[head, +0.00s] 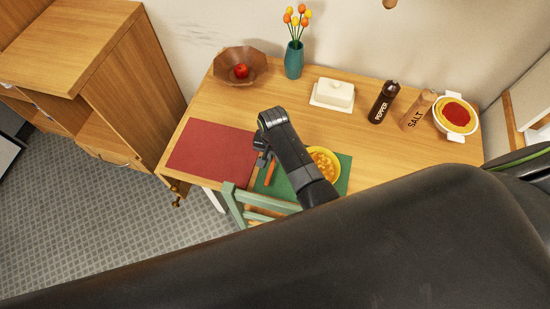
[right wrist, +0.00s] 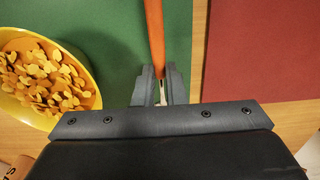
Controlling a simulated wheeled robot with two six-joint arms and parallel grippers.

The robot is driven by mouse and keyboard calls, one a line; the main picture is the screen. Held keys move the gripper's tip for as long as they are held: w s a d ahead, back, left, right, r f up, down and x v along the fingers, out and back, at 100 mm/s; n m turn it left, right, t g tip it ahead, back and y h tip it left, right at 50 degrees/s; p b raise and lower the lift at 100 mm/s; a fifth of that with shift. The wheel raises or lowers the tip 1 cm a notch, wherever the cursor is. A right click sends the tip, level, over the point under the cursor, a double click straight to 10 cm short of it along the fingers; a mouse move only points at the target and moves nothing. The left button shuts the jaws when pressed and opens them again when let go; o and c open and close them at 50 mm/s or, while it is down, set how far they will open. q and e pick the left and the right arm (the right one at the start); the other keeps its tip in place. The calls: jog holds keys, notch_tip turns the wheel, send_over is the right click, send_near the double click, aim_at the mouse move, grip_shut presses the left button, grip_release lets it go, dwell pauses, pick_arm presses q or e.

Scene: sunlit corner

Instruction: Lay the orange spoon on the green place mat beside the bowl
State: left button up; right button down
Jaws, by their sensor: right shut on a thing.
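The orange spoon (head: 270,174) is in my right gripper (head: 264,160), whose fingers are shut on it. The yellow bowl (head: 326,160), full of orange-yellow cereal pieces, stands on the green mat (head: 343,178). It also shows in the right wrist view (right wrist: 85,108), apart from the spoon. My arm hides part of the mat and bowl. My left gripper is not in view.
A red place mat (head: 210,147) lies left of the green one. A green chair (head: 238,200) stands at the table's front edge. Behind are a fruit bowl (head: 225,65), vase (head: 293,62), butter dish (head: 333,92), pepper mill (head: 383,103), salt mill (head: 416,110) and pasta bowl (head: 441,122).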

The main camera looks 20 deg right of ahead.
notch_tip(320, 180, down, 2)
jog(key=shift+f, duration=0.55)
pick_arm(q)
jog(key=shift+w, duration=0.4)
pick_arm(e)
jog(key=shift+f, duration=0.15)
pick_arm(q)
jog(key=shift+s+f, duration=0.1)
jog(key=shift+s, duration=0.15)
pick_arm(e)
jog(key=c, duration=1.5)
grip_release()
jog(key=shift+r, duration=0.7)
notch_tip(320, 180, up, 11)
